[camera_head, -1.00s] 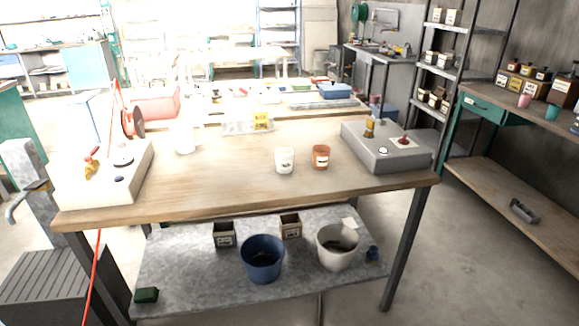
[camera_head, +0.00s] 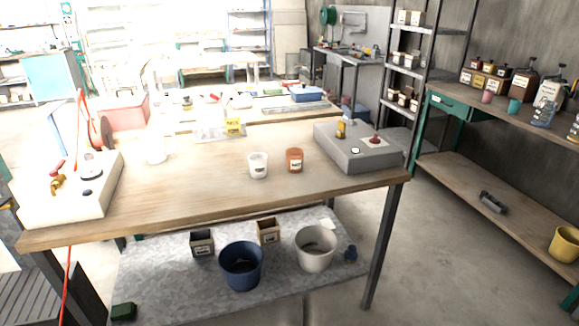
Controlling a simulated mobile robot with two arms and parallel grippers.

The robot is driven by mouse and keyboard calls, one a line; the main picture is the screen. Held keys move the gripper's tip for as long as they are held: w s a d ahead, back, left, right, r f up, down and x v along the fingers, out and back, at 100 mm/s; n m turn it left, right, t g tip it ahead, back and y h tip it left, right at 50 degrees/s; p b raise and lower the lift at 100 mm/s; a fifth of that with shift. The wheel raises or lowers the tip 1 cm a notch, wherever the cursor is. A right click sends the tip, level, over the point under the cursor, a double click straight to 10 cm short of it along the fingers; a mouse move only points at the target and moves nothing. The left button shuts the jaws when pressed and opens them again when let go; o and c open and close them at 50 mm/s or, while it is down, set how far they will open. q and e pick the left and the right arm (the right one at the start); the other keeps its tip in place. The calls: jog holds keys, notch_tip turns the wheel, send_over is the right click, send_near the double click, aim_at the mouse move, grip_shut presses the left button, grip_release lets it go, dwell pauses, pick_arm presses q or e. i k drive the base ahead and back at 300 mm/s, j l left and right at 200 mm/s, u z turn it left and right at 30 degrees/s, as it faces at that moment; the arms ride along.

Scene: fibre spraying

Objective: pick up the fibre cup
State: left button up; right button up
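Two small labelled cups stand upright side by side on the wooden worktable (camera_head: 190,192). One is a white cup (camera_head: 258,166) and the other is an orange-brown cup (camera_head: 295,161). Their labels are too small to read, so I cannot tell which is the fibre cup. Both stand apart from each other, near the table's front right, left of a grey box. Neither of my grippers is in view.
The grey box (camera_head: 345,158) with knobs stands at the table's right end, a white box (camera_head: 50,205) with fittings at its left end. A blue bucket (camera_head: 241,272) and a white bucket (camera_head: 316,262) stand on the lower shelf. The table's middle is clear.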

aim_at(258, 166)
jog(key=i+l+u, duration=0.1)
jog(key=u, duration=0.55)
jog(key=i+l+u, duration=0.2)
jog(key=l+u, duration=0.25)
jog(key=l, duration=0.55)
jog(key=l+u, duration=0.45)
jog(key=l, duration=0.55)
jog(key=i, duration=0.05)
